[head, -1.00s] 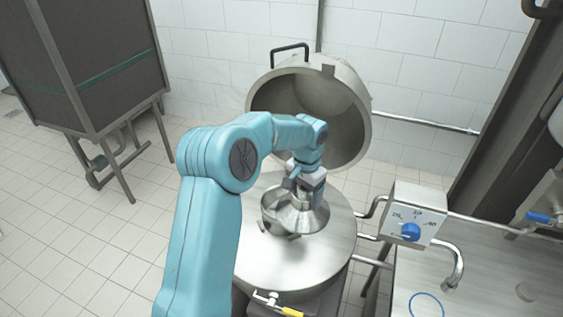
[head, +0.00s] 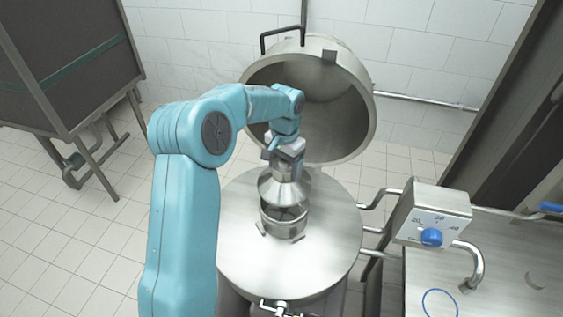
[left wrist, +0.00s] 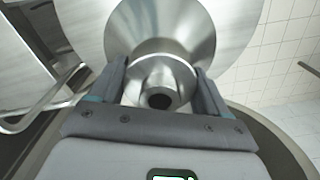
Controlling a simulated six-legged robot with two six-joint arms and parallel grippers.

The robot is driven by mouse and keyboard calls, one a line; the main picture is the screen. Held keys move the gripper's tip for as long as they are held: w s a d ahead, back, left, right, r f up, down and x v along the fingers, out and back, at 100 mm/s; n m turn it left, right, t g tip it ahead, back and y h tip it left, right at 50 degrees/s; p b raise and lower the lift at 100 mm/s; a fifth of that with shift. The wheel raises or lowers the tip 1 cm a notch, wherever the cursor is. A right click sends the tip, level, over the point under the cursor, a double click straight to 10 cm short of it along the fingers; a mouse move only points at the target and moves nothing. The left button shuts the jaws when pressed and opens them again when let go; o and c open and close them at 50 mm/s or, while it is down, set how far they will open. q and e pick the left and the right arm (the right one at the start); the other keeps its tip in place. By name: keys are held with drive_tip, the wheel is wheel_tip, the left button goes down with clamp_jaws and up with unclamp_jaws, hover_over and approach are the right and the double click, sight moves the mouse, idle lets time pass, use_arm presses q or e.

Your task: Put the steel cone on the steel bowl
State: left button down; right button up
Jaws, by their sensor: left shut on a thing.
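My left gripper (head: 287,160) is shut on the steel cone (head: 284,190), holding it by its narrow neck. The cone's wide end points down. The steel bowl (head: 284,224) stands on the round steel top, directly below the cone in the head view. The cone's lower rim overlaps the bowl's upper edge in the picture; I cannot tell whether they touch. In the left wrist view the cone (left wrist: 160,25) flares out beyond the fingertips (left wrist: 160,74), and it hides the bowl. My right gripper is out of view.
The round steel top (head: 245,265) is clear around the bowl. Behind it stands a large open lid (head: 345,125). A control box with a blue knob (head: 431,237) and a tap (head: 474,268) are at the right, beside a steel counter (head: 500,285).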

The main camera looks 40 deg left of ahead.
sight(285, 184)
use_arm(q)
drive_tip(key=shift+s+d+f+b, duration=0.25)
drive_tip(key=shift+d+f+b, duration=0.05)
drive_tip(key=shift+f+b, duration=0.2)
drive_tip(key=f+b, duration=0.2)
drive_tip(key=f, duration=0.2)
drive_tip(key=shift+w+f+b, duration=0.1)
drive_tip(key=shift+w+b, duration=0.1)
drive_tip(key=shift+b, duration=0.2)
drive_tip(key=shift+f, duration=0.25)
drive_tip(key=shift+s+f+b, duration=0.15)
drive_tip(key=shift+s+b, duration=0.1)
drive_tip(key=shift+b, duration=0.1)
drive_tip(key=shift+a, duration=0.1)
drive_tip(key=shift+w+f, duration=0.1)
drive_tip(key=shift+w, duration=0.1)
drive_tip(key=shift+s, duration=0.15)
drive_tip(key=shift+f, duration=0.35)
